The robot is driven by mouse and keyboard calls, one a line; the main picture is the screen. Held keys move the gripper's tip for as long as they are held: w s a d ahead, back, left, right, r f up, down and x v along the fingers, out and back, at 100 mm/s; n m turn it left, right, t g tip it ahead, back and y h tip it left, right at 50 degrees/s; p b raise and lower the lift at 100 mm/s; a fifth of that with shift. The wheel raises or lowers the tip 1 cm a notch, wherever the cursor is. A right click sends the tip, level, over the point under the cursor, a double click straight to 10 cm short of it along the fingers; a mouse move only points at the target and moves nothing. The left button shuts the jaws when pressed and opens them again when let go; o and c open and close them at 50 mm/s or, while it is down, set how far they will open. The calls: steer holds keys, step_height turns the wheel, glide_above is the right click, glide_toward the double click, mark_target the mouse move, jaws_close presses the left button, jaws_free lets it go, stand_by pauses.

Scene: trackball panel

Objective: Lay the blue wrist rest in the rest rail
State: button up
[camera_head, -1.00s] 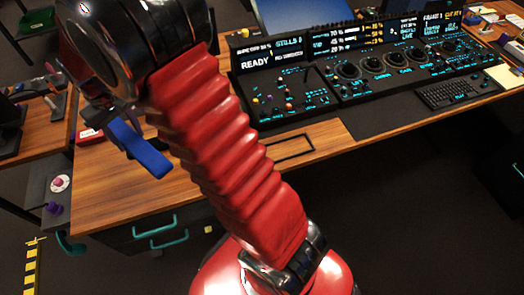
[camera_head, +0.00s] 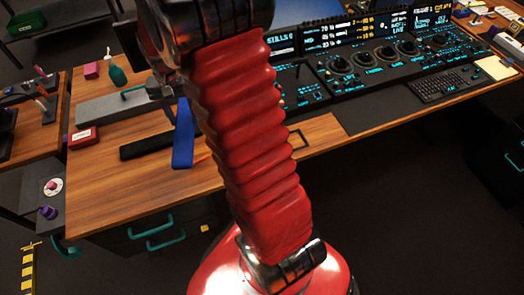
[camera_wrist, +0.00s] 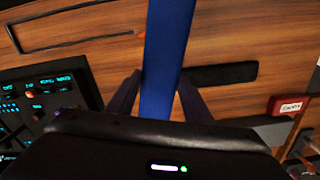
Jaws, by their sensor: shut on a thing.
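The blue wrist rest (camera_head: 183,136) hangs from my gripper (camera_wrist: 158,84) above the wooden desk. In the wrist view, the dark fingers close on both sides of the blue wrist rest (camera_wrist: 164,45), which extends beyond the top edge. In the head view, my gripper is mostly hidden behind my arm. A thin black rectangular outline (camera_head: 297,138), which looks like the rest rail, lies on the desk right of the wrist rest, partly hidden by my arm. In the wrist view, this outline (camera_wrist: 78,47) is at the upper left, apart from the blue wrist rest.
A black bar (camera_head: 144,147) lies on the desk left of the blue rest, and a red box (camera_head: 83,138) sits farther left. A grey block (camera_head: 110,106) is behind them. The console (camera_head: 390,65) and keyboard (camera_head: 440,88) are to the right. The front-left desktop is bare.

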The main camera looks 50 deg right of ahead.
steer(key=s+d+f+m, duration=0.1)
steer(key=s+d+m, duration=0.6)
steer(key=s, duration=0.3)
steer(key=s+d+f+m, duration=0.1)
steer(key=s+d+m, duration=0.6)
steer(key=s, duration=0.4)
steer(key=shift+s+m, duration=0.25)
steer(key=shift+m, duration=0.15)
steer(key=shift+d, duration=0.1)
steer(key=shift+f, duration=2.9)
steer(key=shift+f, duration=0.1)
steer(key=shift+f, duration=2)
steer(key=shift+f, duration=0.35)
